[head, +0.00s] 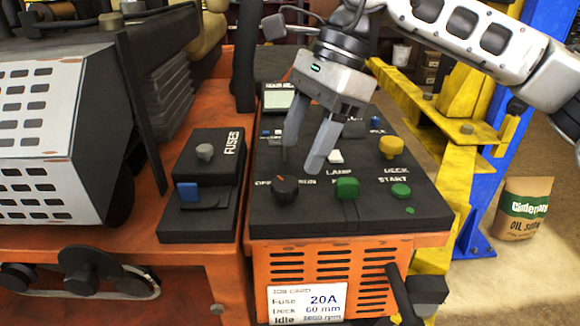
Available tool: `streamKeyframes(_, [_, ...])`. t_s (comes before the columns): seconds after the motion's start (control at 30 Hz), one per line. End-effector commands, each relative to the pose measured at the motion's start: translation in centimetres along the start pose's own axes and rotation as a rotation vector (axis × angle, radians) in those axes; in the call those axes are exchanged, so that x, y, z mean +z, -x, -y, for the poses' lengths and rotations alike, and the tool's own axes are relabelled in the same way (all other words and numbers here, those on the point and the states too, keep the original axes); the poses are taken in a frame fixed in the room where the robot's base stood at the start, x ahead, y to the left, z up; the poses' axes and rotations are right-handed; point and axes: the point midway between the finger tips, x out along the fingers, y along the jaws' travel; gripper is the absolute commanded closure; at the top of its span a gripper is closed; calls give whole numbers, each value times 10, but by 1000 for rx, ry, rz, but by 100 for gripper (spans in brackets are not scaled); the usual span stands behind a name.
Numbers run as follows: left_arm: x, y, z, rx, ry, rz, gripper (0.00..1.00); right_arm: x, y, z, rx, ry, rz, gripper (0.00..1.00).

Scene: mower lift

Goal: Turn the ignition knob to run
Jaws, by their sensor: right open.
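The ignition knob (285,188) is a round black knob at the front left of the dark control panel (420,222). Lettering for OFF stands at its left, and partly covered lettering ending in "UN" at its right. A small reddish mark shows on its top, near the OFF side. My right gripper (301,161) comes down from above, open and empty. One grey finger is just behind the knob; the other is to its right, over the panel. I cannot tell whether the near finger touches the knob. My left gripper is not in view.
A black FUSES box (208,155) stands left. A yellow lift frame (440,195) is at right, with a paper sack (523,208) on the floor.

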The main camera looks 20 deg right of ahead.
Motion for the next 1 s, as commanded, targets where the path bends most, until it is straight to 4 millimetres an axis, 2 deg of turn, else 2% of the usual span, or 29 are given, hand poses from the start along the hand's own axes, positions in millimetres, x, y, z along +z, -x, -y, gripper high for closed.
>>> streamKeyframes(0.1, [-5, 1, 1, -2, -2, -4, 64, 0, -22, 0, 3, -1, -1, 43])
streamKeyframes(0.3, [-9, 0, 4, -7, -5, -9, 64, 0, -46, 0, 1, -1, -1, 43])
streamKeyframes(0.7, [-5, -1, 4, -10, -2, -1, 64, 0, -54, 0, 0, 0, 0, 43])
streamKeyframes(0.87, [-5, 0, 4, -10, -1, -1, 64, 0, -54, 0, 0, 0, 0, 87])
streamKeyframes(1.0, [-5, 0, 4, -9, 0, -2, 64, 0, -54, 0, -1, -1, 0, 87])
